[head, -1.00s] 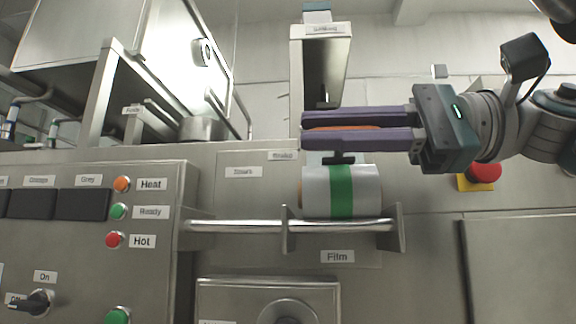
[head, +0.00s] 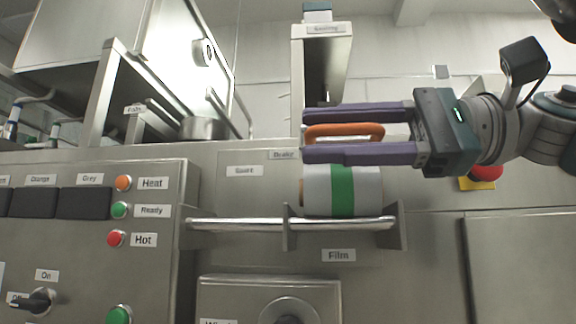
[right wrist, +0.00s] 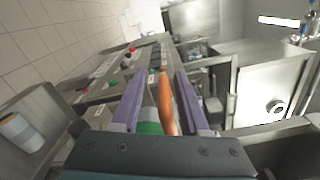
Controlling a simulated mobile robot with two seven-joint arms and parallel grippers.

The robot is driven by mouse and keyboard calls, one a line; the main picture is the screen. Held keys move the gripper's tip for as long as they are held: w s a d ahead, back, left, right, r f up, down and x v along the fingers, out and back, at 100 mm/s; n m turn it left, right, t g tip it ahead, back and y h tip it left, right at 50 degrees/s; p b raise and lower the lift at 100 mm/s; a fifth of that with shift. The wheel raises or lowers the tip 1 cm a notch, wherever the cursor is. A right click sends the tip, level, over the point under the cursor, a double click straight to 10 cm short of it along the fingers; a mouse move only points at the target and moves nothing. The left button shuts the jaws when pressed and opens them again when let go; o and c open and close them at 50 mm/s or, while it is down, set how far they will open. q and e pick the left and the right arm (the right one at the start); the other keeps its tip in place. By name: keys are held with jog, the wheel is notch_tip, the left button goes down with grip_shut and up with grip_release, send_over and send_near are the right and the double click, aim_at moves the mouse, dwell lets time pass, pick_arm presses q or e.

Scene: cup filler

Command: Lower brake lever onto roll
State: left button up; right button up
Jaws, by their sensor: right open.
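The brake lever's orange handle (head: 345,130) lies level just above the film roll (head: 316,190), which is white with a green band and sits on a metal bar holder. My right gripper (head: 304,133) is open, its purple fingers above and below the handle with gaps visible. In the right wrist view, the handle (right wrist: 166,105) stands between the spread fingers (right wrist: 158,78), nearer one of them. The lower finger hides the lever's foot and the roll's top edge, so I cannot tell whether they touch now. My left gripper is not in view.
A steel post (head: 297,85) rises behind the lever. A panel with Heat, Ready and Hot lights (head: 123,183) is at left. A red emergency button (head: 487,172) sits behind my right arm. Another roll (right wrist: 20,132) shows at the wrist view's left.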

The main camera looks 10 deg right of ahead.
notch_tip(320, 180, up, 20)
jog(key=p, duration=1.5)
jog(key=shift+p, duration=0.35)
jog(key=shift+c, duration=0.4)
